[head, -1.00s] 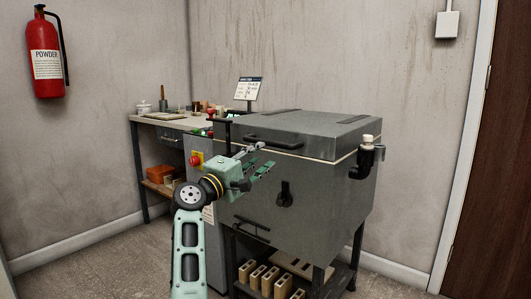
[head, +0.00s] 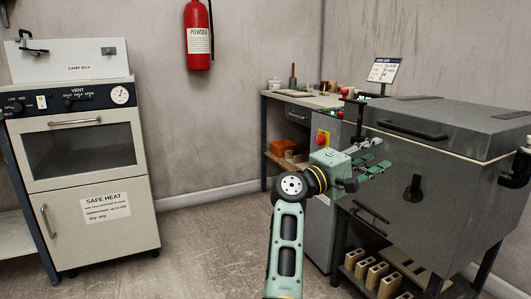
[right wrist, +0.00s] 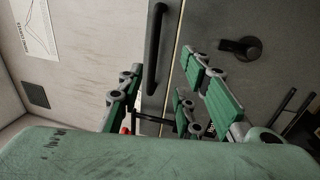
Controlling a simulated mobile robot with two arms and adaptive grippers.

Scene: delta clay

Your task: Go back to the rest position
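My right gripper (head: 368,165) is in front of the grey kiln (head: 440,165), left of its round knob and below its lid handle in the head view. Its green fingers are spread apart with nothing between them. In the right wrist view the gripper (right wrist: 168,95) also shows open, with the kiln's dark bar handle (right wrist: 155,50) behind the gap between the fingers. The fingers do not hold the handle. My left gripper is not in view.
A cream cabinet (head: 80,180) with a damp box (head: 70,60) stands at left. A workbench (head: 290,98) stands behind my right arm. A fire extinguisher (head: 198,40) hangs on the wall. Bricks (head: 375,276) lie under the kiln. Floor between cabinet and kiln is clear.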

